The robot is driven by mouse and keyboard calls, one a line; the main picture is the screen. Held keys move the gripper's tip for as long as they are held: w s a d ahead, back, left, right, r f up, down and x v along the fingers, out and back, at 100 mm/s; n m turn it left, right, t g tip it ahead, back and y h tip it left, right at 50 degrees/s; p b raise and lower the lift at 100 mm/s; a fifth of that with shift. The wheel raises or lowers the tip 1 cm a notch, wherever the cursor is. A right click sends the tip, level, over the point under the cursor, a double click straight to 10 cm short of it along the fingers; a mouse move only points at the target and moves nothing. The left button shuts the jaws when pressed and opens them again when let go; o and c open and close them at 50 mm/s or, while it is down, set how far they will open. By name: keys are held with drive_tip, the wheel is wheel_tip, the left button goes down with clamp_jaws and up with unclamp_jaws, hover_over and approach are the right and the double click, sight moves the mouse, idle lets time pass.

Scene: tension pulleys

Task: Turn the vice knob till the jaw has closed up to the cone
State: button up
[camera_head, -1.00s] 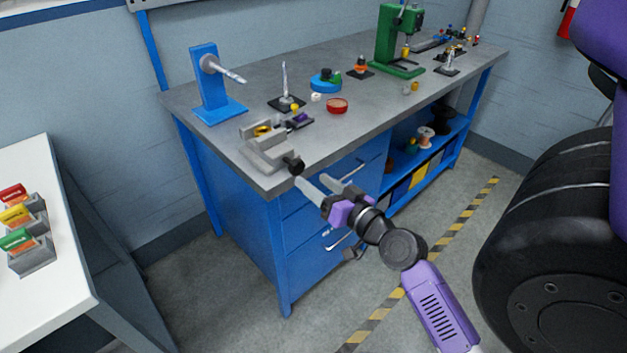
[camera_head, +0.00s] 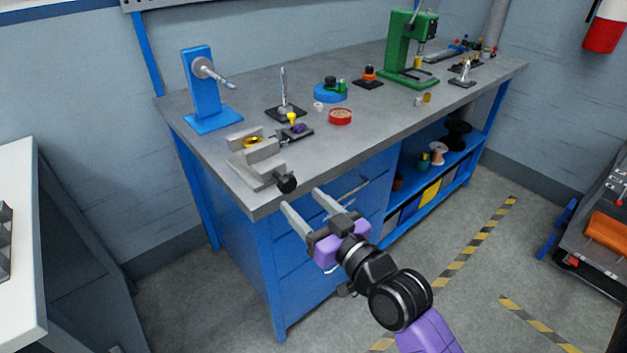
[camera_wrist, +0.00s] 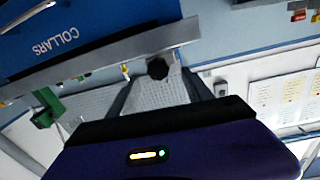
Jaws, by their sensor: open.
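The grey vice (camera_head: 262,172) stands at the front left corner of the workbench. Its black knob (camera_head: 286,183) sticks out past the bench's front edge. In the wrist view the knob (camera_wrist: 157,68) shows between and beyond my two fingers. A gold ring-like piece (camera_head: 252,142) sits at the vice's jaws; I cannot tell whether it is the cone, nor how wide the jaw gap is. My gripper (camera_head: 301,198) is open and empty, its fingers pointing at the knob from the front right, apparently just short of it.
The grey workbench (camera_head: 375,126) carries a blue stand (camera_head: 200,95), a spindle on a black base (camera_head: 284,98), a red dish (camera_head: 340,117) and a green press (camera_head: 397,50). A white table (camera_head: 18,260) stands at left. Open floor lies in front of the bench.

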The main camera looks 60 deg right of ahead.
sight(290, 187)
drive_tip(key=shift+w+d, duration=0.35)
drive_tip(key=shift+w, duration=0.15)
drive_tip(key=shift+p+x, duration=0.3)
drive_tip(key=shift+x, duration=3)
drive_tip(key=shift+f, duration=0.1)
clamp_jaws()
drive_tip(key=shift+r+m+p, duration=0.25)
drive_tip(key=shift+m+p, duration=0.85)
drive_tip(key=shift+p, duration=0.1)
drive_tip(key=shift+f+m+p, duration=0.25)
drive_tip(key=shift+m+p, duration=0.3)
drive_tip(key=shift+m, duration=0.65)
